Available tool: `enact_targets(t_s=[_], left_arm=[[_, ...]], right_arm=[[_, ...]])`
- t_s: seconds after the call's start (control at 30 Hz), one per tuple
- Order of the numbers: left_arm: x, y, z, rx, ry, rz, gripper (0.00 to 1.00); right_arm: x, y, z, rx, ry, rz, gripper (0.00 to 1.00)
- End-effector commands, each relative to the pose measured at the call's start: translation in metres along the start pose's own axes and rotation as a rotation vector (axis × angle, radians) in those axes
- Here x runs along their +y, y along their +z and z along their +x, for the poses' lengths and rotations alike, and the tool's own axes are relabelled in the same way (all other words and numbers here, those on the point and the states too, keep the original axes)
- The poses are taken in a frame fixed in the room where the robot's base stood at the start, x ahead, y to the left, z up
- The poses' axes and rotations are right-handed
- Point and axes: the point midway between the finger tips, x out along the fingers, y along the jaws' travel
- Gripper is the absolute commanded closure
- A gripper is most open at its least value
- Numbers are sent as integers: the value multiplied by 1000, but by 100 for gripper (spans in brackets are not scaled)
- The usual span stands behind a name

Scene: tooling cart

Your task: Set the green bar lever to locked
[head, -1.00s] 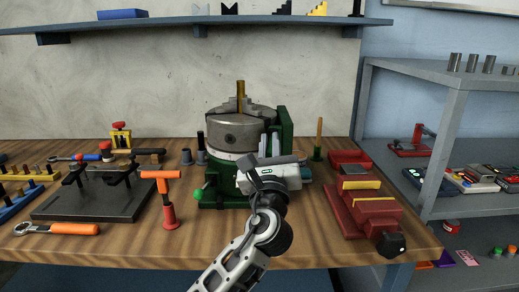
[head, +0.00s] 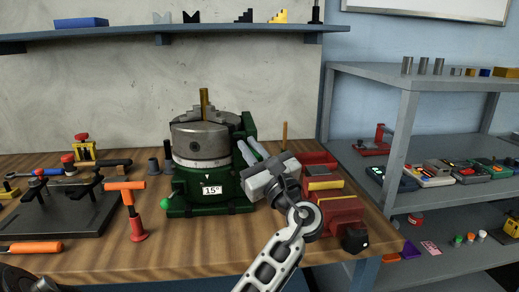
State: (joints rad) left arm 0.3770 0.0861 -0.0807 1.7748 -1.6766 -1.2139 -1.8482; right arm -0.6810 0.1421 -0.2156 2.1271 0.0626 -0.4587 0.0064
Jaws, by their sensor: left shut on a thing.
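The green machine (head: 187,188) with a grey round chuck (head: 200,140) on top stands on the bench, with a "15°" label on its front. A short lever with a green knob (head: 165,203) sticks out at its lower left. My left gripper (head: 247,151) is at the machine's right side, its pale fingers tilted up and left beside the upright green plate (head: 250,126). It is shut on what seems to be the green bar lever; the fingers and gripper body hide it, so its setting cannot be read.
A red vise (head: 335,212) stands close to the right of my gripper. An orange-handled tool (head: 126,186) stands left of the machine, near a dark fixture plate (head: 60,215). A grey shelf rack (head: 430,75) is at the right. The bench front is fairly clear.

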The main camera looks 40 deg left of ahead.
Motion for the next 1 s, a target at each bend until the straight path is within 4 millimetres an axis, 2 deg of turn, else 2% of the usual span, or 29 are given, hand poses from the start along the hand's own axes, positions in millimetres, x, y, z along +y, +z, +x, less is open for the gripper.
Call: enact_targets(t_s=[0.3,0.33,0.4,0.77,0.87,1.0], left_arm=[[0,1,1,-6,4,7,100],[0,1,1,-6,4,7,80],[0,1,1,-6,3,6,67],[0,-1,-5,-2,3,5,67],[-1,-2,-16,-1,5,5,67],[-2,-5,-44,-2,10,7,67]], right_arm=[[0,0,0,1,0,0,67],[0,0,0,1,0,0,67],[0,0,0,1,0,0,67],[0,1,1,1,-1,0,67],[0,3,3,1,-2,3,67],[0,6,6,6,-6,10,67]])
